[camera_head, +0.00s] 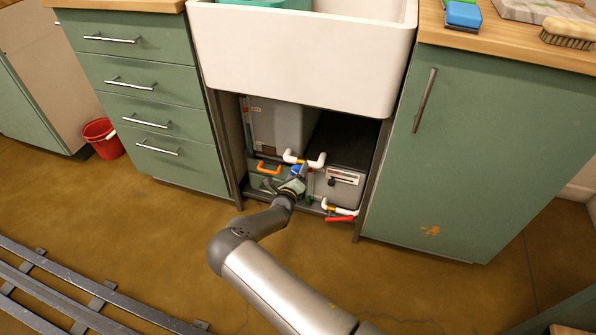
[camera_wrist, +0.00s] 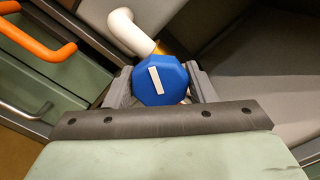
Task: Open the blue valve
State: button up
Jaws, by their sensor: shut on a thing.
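The blue valve (camera_wrist: 161,82) is an eight-sided blue knob with a white bar mark across its face. In the wrist view it sits between the two fingers of my gripper (camera_wrist: 162,88), which is shut on it. A white pipe (camera_wrist: 129,30) with a brass fitting runs up from behind the knob. In the head view a small part of the blue valve (camera_head: 296,169) shows in the cabinet under the sink, just beyond my gripper (camera_head: 293,184). The white mark on the knob lies tilted, nearly upright in the wrist view.
A red-handled valve (camera_head: 340,218) is on a white pipe to the right, low down. An orange handle (camera_head: 269,168) is at the left, on a green box. A dark box (camera_head: 347,140) and a grey box (camera_head: 277,128) fill the cabinet behind. The cabinet's side posts stand close by.

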jog(key=n, duration=0.5)
jog(key=shift+f+n, duration=0.1)
jog(key=shift+n, duration=0.2)
dwell(0.4)
jog(key=o, duration=1)
jog(key=shift+c, duration=0.2)
jog(key=p+v, duration=0.5)
jog(key=v, duration=1.2)
jog(key=shift+s, duration=0.25)
